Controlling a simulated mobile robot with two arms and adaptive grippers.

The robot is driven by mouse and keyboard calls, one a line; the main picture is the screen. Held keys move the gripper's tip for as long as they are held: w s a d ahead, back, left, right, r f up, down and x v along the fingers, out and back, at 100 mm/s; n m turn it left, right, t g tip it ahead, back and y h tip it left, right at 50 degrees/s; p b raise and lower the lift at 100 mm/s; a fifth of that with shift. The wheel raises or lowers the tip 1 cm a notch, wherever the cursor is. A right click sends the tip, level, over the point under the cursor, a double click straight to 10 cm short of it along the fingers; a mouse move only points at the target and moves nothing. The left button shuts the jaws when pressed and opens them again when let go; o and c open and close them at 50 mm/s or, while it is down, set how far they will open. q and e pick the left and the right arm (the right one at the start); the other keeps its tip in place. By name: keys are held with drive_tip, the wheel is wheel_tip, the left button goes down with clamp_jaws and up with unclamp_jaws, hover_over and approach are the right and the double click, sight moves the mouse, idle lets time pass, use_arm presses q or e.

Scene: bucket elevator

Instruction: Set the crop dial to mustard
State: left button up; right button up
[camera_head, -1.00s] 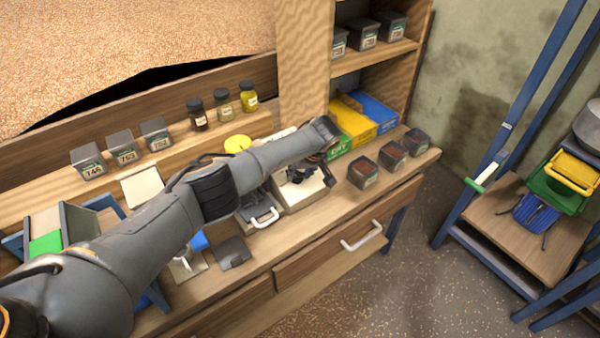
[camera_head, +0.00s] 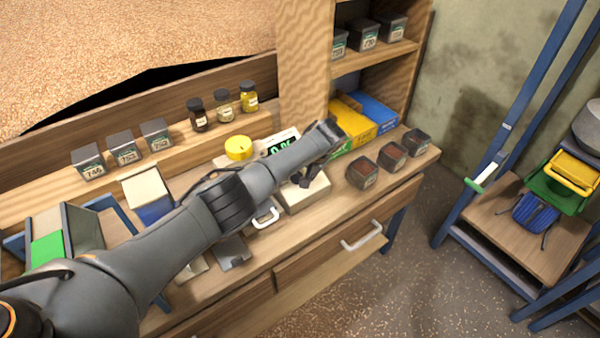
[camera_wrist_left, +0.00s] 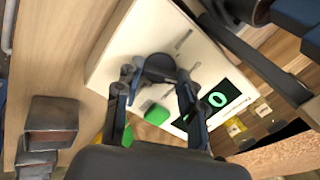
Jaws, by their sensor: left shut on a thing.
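The crop dial (camera_wrist_left: 156,68) is a dark round knob on the pale front panel (camera_wrist_left: 128,62) of a cream device, seen in the left wrist view. My left gripper (camera_wrist_left: 153,82) is shut on the dial, one finger on each side of it. In the head view my left gripper (camera_head: 304,180) is at the front of the cream device (camera_head: 308,195), and my forearm covers part of it. The display (camera_wrist_left: 219,100) shows a green 0 in the wrist view. Dial markings cannot be read, so its setting cannot be told.
A green button (camera_wrist_left: 157,114) lies close to the dial. Dark open boxes (camera_head: 362,173) stand to the right on the bench. Several jars (camera_head: 223,105) and lidded boxes (camera_head: 121,149) line the back ledge. A yellow round thing (camera_head: 238,148) sits behind my arm.

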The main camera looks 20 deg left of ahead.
use_arm(q)
drive_tip(key=m, duration=0.4)
drive_tip(key=shift+m+p, duration=0.35)
drive_tip(key=shift+m, duration=0.05)
drive_tip(key=m+p, duration=0.1)
drive_tip(key=m, duration=0.4)
drive_tip(key=m+p, duration=0.1)
drive_tip(key=m, duration=0.4)
drive_tip(key=shift+t, duration=0.3)
drive_tip(key=m+p, duration=0.1)
drive_tip(key=m, duration=0.3)
drive_tip(key=shift+m, duration=0.4)
drive_tip(key=o, duration=1.2)
drive_tip(key=shift+d, duration=0.1)
drive_tip(key=shift+c, duration=0.2)
drive_tip(key=shift+r, duration=0.1)
